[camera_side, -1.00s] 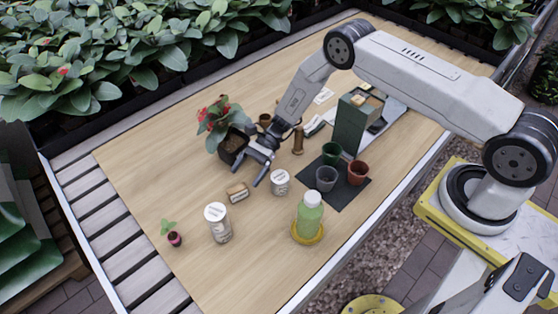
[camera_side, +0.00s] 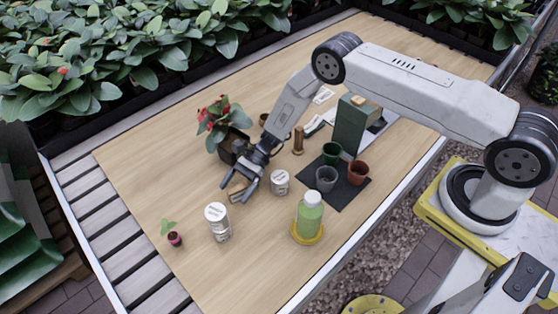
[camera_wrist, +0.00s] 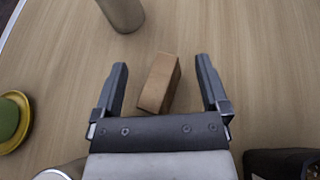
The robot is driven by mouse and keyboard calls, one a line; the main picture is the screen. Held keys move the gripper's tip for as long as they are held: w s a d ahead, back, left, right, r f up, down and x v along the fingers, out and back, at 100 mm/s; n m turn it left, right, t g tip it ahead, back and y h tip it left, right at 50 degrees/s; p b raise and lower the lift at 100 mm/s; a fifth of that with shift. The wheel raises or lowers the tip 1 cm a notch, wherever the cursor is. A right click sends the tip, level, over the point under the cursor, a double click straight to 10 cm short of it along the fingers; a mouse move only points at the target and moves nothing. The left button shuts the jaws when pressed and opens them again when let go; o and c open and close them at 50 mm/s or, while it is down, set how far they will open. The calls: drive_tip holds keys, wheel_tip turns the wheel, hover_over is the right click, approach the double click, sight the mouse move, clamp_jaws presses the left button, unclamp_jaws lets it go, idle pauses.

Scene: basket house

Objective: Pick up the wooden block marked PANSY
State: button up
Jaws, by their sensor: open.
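A small wooden block (camera_side: 236,188) lies on the wooden table, partly hidden by my gripper in the side view. In the wrist view the block (camera_wrist: 158,84) lies between my fingers, slightly tilted, with space on both sides. Its marking is not readable in either view. My gripper (camera_wrist: 162,66) is open and empty, pointing down over the block. In the side view my gripper (camera_side: 241,193) is low, with its fingers around the block; its exact height is unclear.
A white labelled can (camera_side: 218,222) and a smaller can (camera_side: 279,182) stand close by. A potted plant with red flowers (camera_side: 233,147) is just behind my gripper. A green bottle (camera_side: 309,215) on a yellow saucer and a seedling (camera_side: 174,238) stand nearer the front.

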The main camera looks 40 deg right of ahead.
clamp_jaws()
idle(0.3)
drive_tip(key=shift+r, duration=0.2)
drive_tip(key=shift+r, duration=0.85)
drive_tip(key=s+d+r, duration=0.4)
drive_tip(key=s+r, duration=0.7)
drive_tip(key=s, duration=0.2)
drive_tip(key=shift+d, duration=0.4)
drive_tip(key=shift+s, duration=0.1)
